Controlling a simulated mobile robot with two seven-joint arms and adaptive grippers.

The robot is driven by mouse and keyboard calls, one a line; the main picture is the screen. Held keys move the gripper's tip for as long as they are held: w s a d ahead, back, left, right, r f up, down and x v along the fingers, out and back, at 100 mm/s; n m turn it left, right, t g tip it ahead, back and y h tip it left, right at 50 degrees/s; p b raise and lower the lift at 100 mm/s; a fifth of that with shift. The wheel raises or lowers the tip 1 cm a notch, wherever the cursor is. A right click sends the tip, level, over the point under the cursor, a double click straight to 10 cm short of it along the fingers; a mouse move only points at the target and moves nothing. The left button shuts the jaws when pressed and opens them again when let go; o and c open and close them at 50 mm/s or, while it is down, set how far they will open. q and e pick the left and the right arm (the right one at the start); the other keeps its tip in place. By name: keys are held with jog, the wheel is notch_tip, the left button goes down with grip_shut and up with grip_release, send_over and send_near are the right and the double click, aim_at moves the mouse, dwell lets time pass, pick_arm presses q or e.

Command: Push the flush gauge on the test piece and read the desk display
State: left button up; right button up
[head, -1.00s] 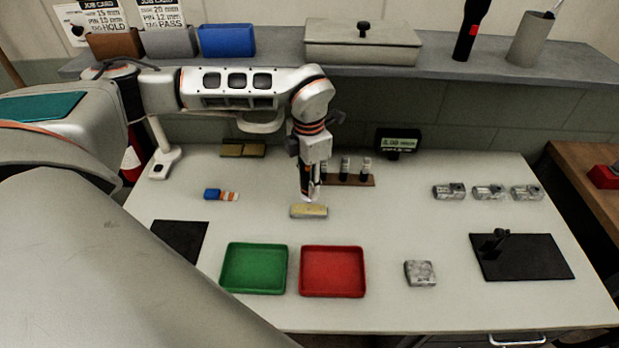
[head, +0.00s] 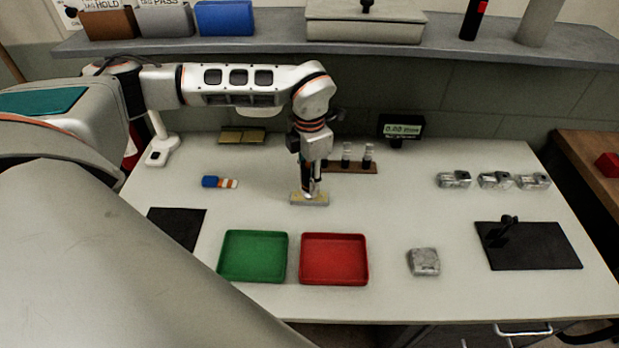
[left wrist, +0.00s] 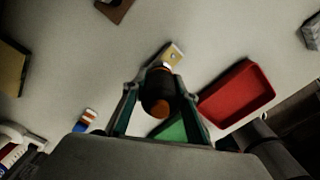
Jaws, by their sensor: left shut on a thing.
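My left gripper (head: 308,188) is shut on the flush gauge, a dark cylinder with an orange end (left wrist: 160,92) in the left wrist view. The gauge points down at the pale yellow test piece (head: 311,200), which lies flat on the table. Its lower end is at the test piece, but I cannot tell whether it is pressed in. The test piece also shows beyond the gauge in the left wrist view (left wrist: 174,54). The desk display (head: 402,129) stands at the table's back with lit digits that look like 0.00. My right gripper is out of view.
A green tray (head: 223,262) and a red tray (head: 304,262) lie in front. A grey block (head: 425,262) and a black mat (head: 545,248) are to the right. The table's middle right is clear.

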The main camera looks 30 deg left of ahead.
aim_at(309, 166)
pick_arm(q)
jog(key=shift+f, duration=0.3)
dwell(0.5)
jog(key=shift+f, duration=0.2)
dwell(0.6)
jog(key=shift+f, duration=0.1)
dwell(0.9)
notch_tip(309, 166, up, 5)
jog(key=p, duration=0.3)
jog(key=shift+f+p, duration=0.1)
jog(key=shift+p, duration=0.3)
jog(key=shift+r, duration=1.15)
dwell(0.4)
jog(key=shift+d, duration=0.1)
